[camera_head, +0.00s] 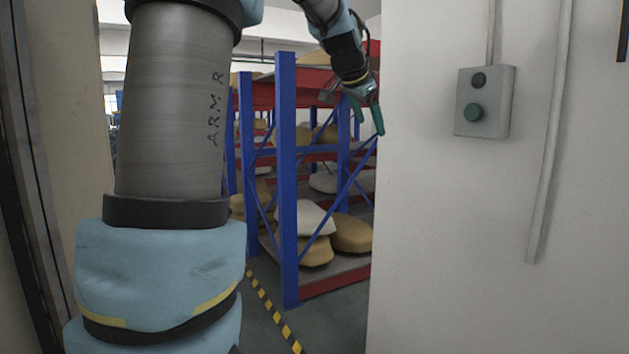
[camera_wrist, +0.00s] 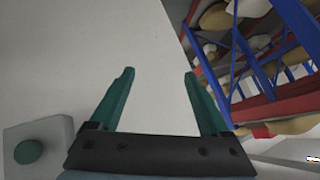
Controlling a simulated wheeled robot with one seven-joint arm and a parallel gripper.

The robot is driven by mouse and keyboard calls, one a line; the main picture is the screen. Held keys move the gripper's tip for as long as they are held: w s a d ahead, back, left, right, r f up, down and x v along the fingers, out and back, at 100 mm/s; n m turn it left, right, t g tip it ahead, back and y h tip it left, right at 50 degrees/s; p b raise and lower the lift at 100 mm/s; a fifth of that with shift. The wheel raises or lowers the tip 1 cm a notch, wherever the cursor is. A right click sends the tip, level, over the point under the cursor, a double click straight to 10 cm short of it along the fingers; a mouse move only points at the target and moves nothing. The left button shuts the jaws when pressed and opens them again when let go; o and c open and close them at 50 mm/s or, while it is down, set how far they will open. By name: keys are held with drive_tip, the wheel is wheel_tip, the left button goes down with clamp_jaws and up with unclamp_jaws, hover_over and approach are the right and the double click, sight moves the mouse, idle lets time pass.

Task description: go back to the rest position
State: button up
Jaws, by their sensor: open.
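My gripper (camera_head: 368,115) is at the top middle of the head view, with its green fingers pointing down and to the right, close to the edge of a white wall. In the wrist view my gripper (camera_wrist: 160,90) has its two green fingers spread apart with nothing between them. Behind the fingers is the plain white wall (camera_wrist: 150,40). My grey and light blue arm fills the left of the head view and hides part of the scene behind it.
A grey control box (camera_head: 486,102) with a green button is on the wall (camera_head: 450,230), right of my gripper; it also shows in the wrist view (camera_wrist: 38,150). A blue and red rack (camera_head: 287,180) holding tan and white pieces stands beyond. Yellow-black tape (camera_head: 272,308) marks the floor.

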drive_tip(key=s+a+f+n+g+y, duration=0.25)
drive_tip(key=s+a+f, duration=0.3)
drive_tip(key=f, duration=0.45)
drive_tip(key=s+a+f+n+g+y, duration=0.1)
drive_tip(key=s+a+f+n, duration=0.4)
drive_tip(key=f, duration=0.6)
drive_tip(key=s+a+f+n+g, duration=0.1)
drive_tip(key=s+a+f+n, duration=0.1)
drive_tip(key=s+a+f, duration=0.2)
drive_tip(key=s+a+f+n+g, duration=0.1)
drive_tip(key=s+a+f, duration=0.4)
drive_tip(key=s, duration=0.5)
wheel_tip(320, 180, down, 2)
drive_tip(key=shift+s+f+n+y, duration=0.15)
drive_tip(key=shift+s+n+y, duration=0.15)
drive_tip(key=shift+n+y, duration=0.15)
drive_tip(key=shift+g, duration=0.25)
drive_tip(key=shift+c, duration=0.3)
